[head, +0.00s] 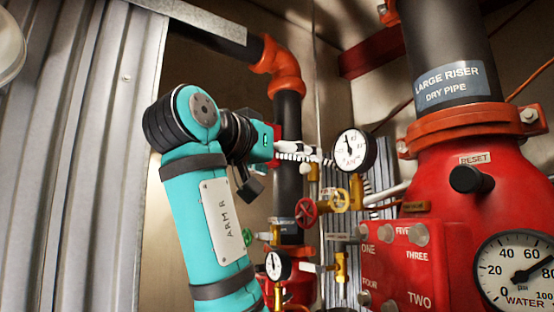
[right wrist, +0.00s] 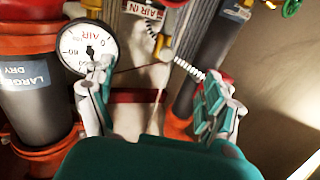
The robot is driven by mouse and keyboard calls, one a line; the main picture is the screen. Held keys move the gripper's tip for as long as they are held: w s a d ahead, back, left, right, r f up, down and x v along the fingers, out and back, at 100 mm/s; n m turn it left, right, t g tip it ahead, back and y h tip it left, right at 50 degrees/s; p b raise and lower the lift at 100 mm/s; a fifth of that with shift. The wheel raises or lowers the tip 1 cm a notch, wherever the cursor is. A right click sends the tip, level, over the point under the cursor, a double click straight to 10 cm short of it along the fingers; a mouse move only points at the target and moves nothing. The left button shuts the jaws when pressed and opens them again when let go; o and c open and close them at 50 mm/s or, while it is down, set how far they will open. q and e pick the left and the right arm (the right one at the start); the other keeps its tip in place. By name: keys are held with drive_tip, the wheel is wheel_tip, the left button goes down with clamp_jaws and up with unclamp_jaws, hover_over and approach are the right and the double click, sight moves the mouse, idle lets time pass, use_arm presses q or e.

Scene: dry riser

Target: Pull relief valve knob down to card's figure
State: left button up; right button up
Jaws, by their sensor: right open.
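My right gripper (head: 300,152) reaches in beside the air gauge (head: 355,150), left of it. In the right wrist view its fingers (right wrist: 158,80) are spread apart with nothing held between them. The left finger overlaps the lower edge of the air gauge (right wrist: 88,47). A pale ribbed strand (right wrist: 190,69) runs toward the right finger; I cannot tell whether they touch. Brass fittings (head: 356,190) sit below the gauge in the head view. I cannot pick out the relief valve knob for sure. No card with a figure is readable. My left gripper is out of view.
A red valve body with a water gauge (head: 517,272) and a black reset knob (head: 472,179) stands at right. A red handwheel (head: 304,211) and a small gauge (head: 278,265) are below the gripper. An AIR IN tag (right wrist: 143,9) hangs above. A corrugated wall (head: 75,150) is at left.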

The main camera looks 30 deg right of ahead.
sight(305, 167)
drive_tip(key=x, duration=0.3)
drive_tip(key=shift+w+d+f, duration=0.1)
drive_tip(key=shift+w+f, duration=0.1)
drive_tip(key=shift+w, duration=0.1)
drive_tip(key=x, duration=0.3)
drive_tip(key=shift+w+f, duration=0.2)
drive_tip(key=shift+w, duration=0.2)
drive_tip(key=shift+w+d, duration=0.1)
drive_tip(key=shift+d, duration=0.25)
drive_tip(key=shift+d+r, duration=0.15)
drive_tip(key=shift+w+d, duration=0.1)
drive_tip(key=shift+d, duration=0.35)
drive_tip(key=shift+c, duration=0.3)
drive_tip(key=shift+a, duration=0.1)
drive_tip(key=c, duration=1.3)
drive_tip(key=shift+s, duration=0.25)
drive_tip(key=shift+c, duration=1.4)
use_arm(q)
drive_tip(key=w, duration=0.1)
drive_tip(key=w+d, duration=0.1)
drive_tip(key=w, duration=0.1)
drive_tip(key=shift+d+r, duration=0.2)
drive_tip(key=shift+r, duration=0.05)
use_arm(e)
clamp_jaws()
drive_tip(key=shift+r, duration=0.1)
